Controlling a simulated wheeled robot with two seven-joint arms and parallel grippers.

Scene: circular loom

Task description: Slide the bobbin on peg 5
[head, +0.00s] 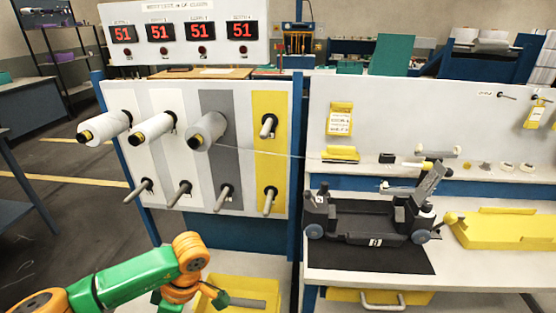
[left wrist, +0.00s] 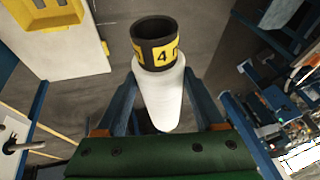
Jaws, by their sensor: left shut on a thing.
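In the left wrist view a white bobbin (left wrist: 162,98) with a black-and-yellow end collar marked 4 sits between the two fingers of my left gripper (left wrist: 164,105), which is shut on it. In the head view my left arm reaches in at the bottom left, below the peg board (head: 205,200); the bobbin is not visible there. The lower row has bare pegs, including the leftmost one (head: 139,190). Peg numbers are not readable. My right gripper is not in view.
A thread runs from the third bobbin (head: 207,131) to the right-hand bench (head: 420,287). On that bench are a dark machine (head: 375,221) and a yellow fixture (head: 500,230). A yellow bin (head: 262,288) stands below the peg board. A display box (head: 185,34) hangs above.

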